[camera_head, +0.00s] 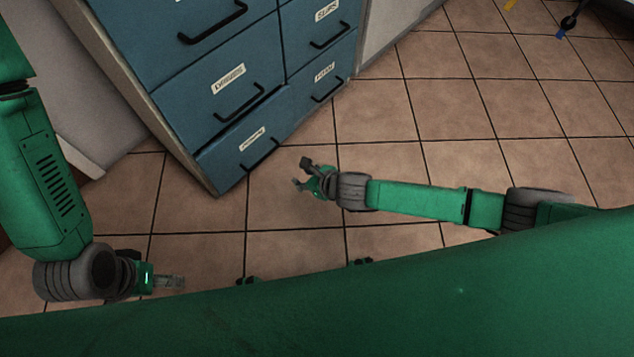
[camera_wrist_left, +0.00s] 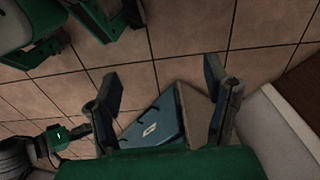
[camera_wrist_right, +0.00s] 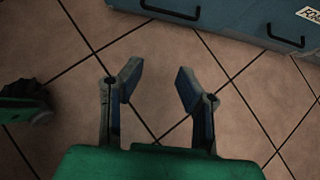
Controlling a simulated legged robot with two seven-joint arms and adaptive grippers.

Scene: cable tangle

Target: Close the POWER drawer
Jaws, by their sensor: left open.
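A blue cabinet (camera_head: 215,65) with labelled drawers stands at the upper left of the head view. Its bottom-left drawer (camera_head: 225,160) stands out slightly, with a dark gap along its top edge. Its label is too small to read surely, so I cannot confirm it is POWER. My left gripper (camera_head: 172,282) is open and empty, low at the left and apart from the cabinet. The cabinet (camera_wrist_left: 165,112) shows between its fingers in the left wrist view. My right gripper (camera_head: 302,174) is open and empty over the floor, right of that drawer and not touching it.
The tiled floor (camera_head: 440,115) is clear in front and to the right of the cabinet. A pale wall or panel (camera_head: 120,120) stands left of the cabinet. A dark wheeled foot (camera_head: 568,22) and small coloured pieces are at the far upper right.

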